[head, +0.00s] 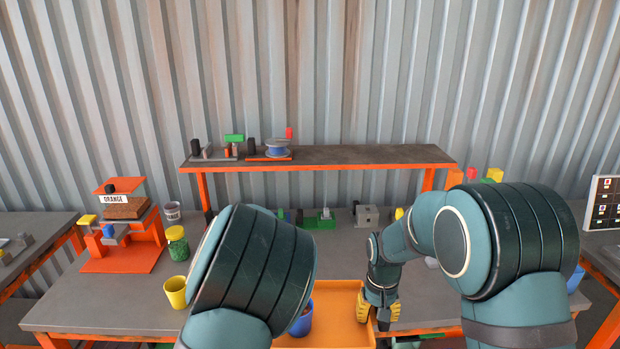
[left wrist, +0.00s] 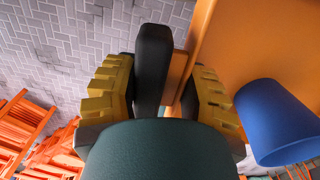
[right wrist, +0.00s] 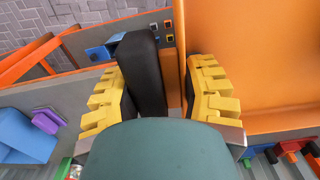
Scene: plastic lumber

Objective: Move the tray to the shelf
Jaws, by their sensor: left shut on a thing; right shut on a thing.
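The orange tray (head: 345,305) is low at the front of the workbench, with a blue cup (head: 302,320) in it, partly hidden by my left arm. My right gripper (head: 382,308) is shut on the tray's right side. In the right wrist view its yellow fingers (right wrist: 175,95) pinch the tray wall. My left gripper is hidden in the head view. In the left wrist view its fingers (left wrist: 165,95) are shut on the opposite tray wall, near the blue cup (left wrist: 278,120). The shelf (head: 370,155) is a grey board on orange legs at the back.
The shelf's left end holds small parts and a blue spool (head: 278,147); its middle and right are clear. An orange press (head: 125,240), a green-filled jar (head: 177,243) and a yellow cup (head: 175,291) stand on the bench (head: 90,312) at left. A grey block (head: 367,216) sits under the shelf.

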